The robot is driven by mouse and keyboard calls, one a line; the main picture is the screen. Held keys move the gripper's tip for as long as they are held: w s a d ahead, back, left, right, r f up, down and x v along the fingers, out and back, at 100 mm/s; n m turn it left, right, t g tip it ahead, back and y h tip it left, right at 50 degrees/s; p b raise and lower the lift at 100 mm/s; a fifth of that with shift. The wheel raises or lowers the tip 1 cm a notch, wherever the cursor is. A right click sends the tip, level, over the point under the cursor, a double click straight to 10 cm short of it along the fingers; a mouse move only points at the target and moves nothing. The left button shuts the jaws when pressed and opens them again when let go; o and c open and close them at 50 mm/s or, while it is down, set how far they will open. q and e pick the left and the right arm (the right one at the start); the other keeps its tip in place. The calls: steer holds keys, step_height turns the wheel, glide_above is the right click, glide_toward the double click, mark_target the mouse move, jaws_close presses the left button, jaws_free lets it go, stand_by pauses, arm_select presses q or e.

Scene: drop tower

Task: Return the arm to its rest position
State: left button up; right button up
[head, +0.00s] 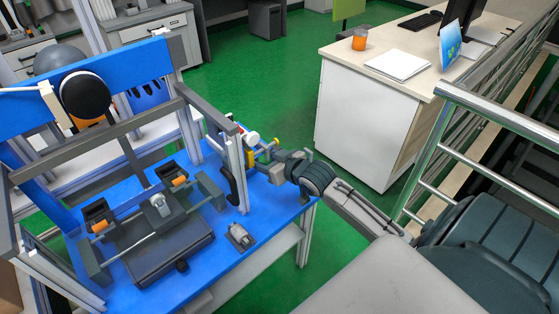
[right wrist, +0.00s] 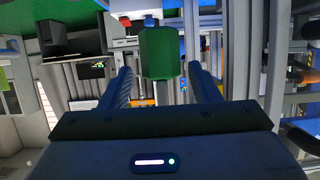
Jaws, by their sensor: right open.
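My right arm reaches in from the right in the head view, over the blue table's right edge. Its right gripper (head: 262,160) is beside the grey upright post (head: 236,172) of the drop tower, partly hidden by it. In the right wrist view the two fingers of the gripper (right wrist: 161,88) are apart, with nothing held between them. My left gripper is not in view.
The blue table (head: 262,215) carries a small grey metal part (head: 240,236) near its right edge. A white desk (head: 365,120) with an orange cup (head: 360,39) stands behind the arm. Metal railings (head: 500,118) run along the right. Green floor (head: 285,90) is open between table and desk.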

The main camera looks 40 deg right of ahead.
steer(key=v, duration=0.5)
steer(key=shift+s+r, duration=0.1)
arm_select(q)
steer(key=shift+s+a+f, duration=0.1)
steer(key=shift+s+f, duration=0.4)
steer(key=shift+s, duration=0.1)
arm_select(e)
steer(key=shift+v, duration=0.85)
steer(key=shift+a, duration=0.1)
